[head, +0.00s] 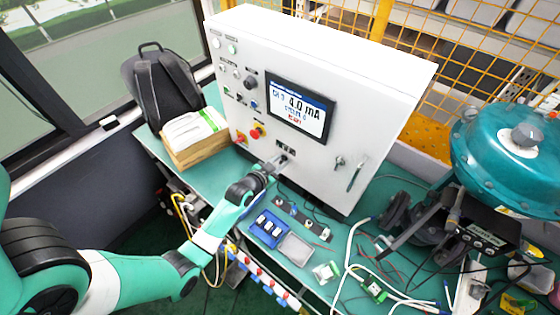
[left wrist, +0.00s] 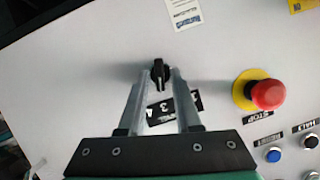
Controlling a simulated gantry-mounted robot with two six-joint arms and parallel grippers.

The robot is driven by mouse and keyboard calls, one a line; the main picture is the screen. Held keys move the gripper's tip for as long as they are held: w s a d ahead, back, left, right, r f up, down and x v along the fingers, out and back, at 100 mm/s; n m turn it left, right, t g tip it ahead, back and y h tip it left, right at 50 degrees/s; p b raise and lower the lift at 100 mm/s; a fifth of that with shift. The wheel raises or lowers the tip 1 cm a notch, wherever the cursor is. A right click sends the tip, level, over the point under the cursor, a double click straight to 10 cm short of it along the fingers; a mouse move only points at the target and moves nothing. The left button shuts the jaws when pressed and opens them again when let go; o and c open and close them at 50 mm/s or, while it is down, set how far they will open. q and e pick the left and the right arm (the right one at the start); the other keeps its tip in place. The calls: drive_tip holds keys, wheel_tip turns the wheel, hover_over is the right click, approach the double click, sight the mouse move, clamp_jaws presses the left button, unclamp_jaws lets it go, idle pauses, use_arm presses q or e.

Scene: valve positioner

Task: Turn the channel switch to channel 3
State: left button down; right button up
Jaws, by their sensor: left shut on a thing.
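The channel switch is a small black knob (left wrist: 158,72) on the white cabinet's front, seen in the left wrist view. My left gripper (left wrist: 158,80) has one finger on each side of it and is shut on it. Black channel labels (left wrist: 166,105) with white digits, one a 3, show between and beside the fingers, partly covered. In the head view my left gripper (head: 279,162) reaches the cabinet below the display (head: 299,110), which reads CH 3 and 4.0 mA. The gripper hides the knob there. My right gripper is not in view.
A red emergency stop button (left wrist: 268,94) on a yellow base is beside the switch. The white cabinet (head: 380,85) stands on a green bench with a blue tray (head: 268,229), cables and a teal valve actuator (head: 510,160) at the right. A box (head: 195,140) is at the left.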

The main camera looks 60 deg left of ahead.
use_arm(q)
drive_tip(key=c, duration=0.9)
unclamp_jaws()
drive_tip(key=p+v, duration=0.2)
drive_tip(key=v, duration=0.9)
drive_tip(key=shift+s+d, duration=0.15)
drive_tip(key=shift+s, duration=0.05)
drive_tip(key=shift+r, duration=0.1)
